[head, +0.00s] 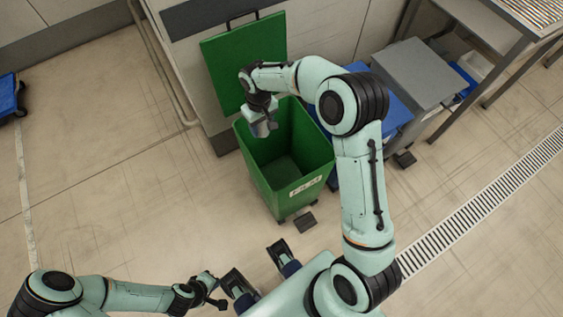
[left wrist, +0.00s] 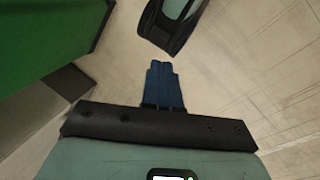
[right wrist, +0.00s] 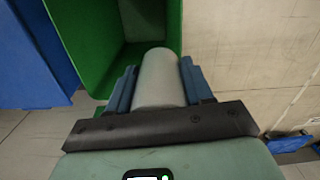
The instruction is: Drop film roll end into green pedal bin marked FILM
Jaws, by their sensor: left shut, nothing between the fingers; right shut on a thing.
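The green pedal bin (head: 262,179) stands on the floor with its lid (head: 222,65) raised and a FILM label on its front. The inside that shows looks empty. My right gripper (head: 261,110) is over the bin's left part, near the lid side. It is shut on a grey-white film roll end (right wrist: 159,80), which also shows in the head view (head: 261,129) above the bin's opening. In the right wrist view the bin's green wall (right wrist: 83,38) lies beyond the roll. My left gripper (left wrist: 163,84) is shut and empty, low at the front left, apart from the bin.
A metal table (head: 490,35) is at the top right. A floor drain grate (head: 470,210) runs along the right. A wall is behind the bin.

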